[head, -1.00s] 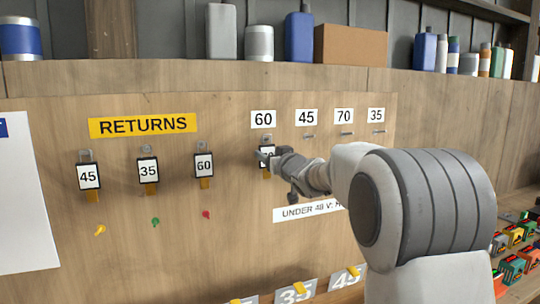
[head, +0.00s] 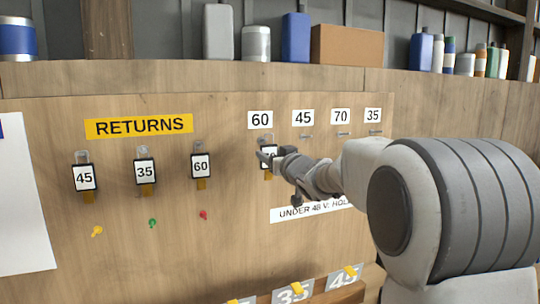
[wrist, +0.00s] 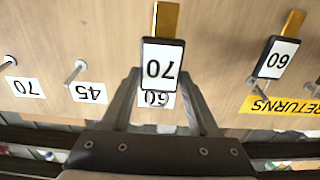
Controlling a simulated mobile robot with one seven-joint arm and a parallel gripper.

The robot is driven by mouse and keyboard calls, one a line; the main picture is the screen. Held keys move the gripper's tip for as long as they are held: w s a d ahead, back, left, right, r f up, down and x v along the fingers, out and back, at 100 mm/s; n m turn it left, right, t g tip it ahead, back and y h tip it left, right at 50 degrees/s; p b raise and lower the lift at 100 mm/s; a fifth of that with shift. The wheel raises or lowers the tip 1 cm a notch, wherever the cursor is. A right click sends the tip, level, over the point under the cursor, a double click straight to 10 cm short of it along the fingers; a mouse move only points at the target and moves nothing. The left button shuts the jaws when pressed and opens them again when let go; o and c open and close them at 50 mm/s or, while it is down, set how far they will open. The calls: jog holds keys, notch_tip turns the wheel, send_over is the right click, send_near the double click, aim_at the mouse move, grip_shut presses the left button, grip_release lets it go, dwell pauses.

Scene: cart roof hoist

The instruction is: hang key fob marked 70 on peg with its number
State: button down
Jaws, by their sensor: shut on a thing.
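The key fob marked 70 (head: 269,152) is a black-framed white tag with a yellow key tab; it shows upside down in the wrist view (wrist: 160,66). My gripper (head: 268,160) is shut on it, with one finger on each side in the wrist view (wrist: 160,98). The fob is in front of the board just below the 60 label (head: 260,119), partly covering that label in the wrist view. I cannot tell whether it touches the peg there. The peg under the 70 label (head: 343,134) is bare, two places to the right.
Fobs 45 (head: 84,178), 35 (head: 145,171) and 60 (head: 200,166) hang under the RETURNS sign (head: 139,126). Bare pegs under 45 (head: 306,136) and 35 (head: 375,132) stick out on either side of the 70 peg. Containers stand on the ledge above.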

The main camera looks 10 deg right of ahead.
jog(key=shift+s+r, duration=0.15)
jog(key=shift+s, duration=0.35)
jog(key=shift+d, duration=0.1)
jog(key=s, duration=0.3)
jog(key=s+d, duration=0.1)
jog(key=s, duration=0.1)
dwell(0.7)
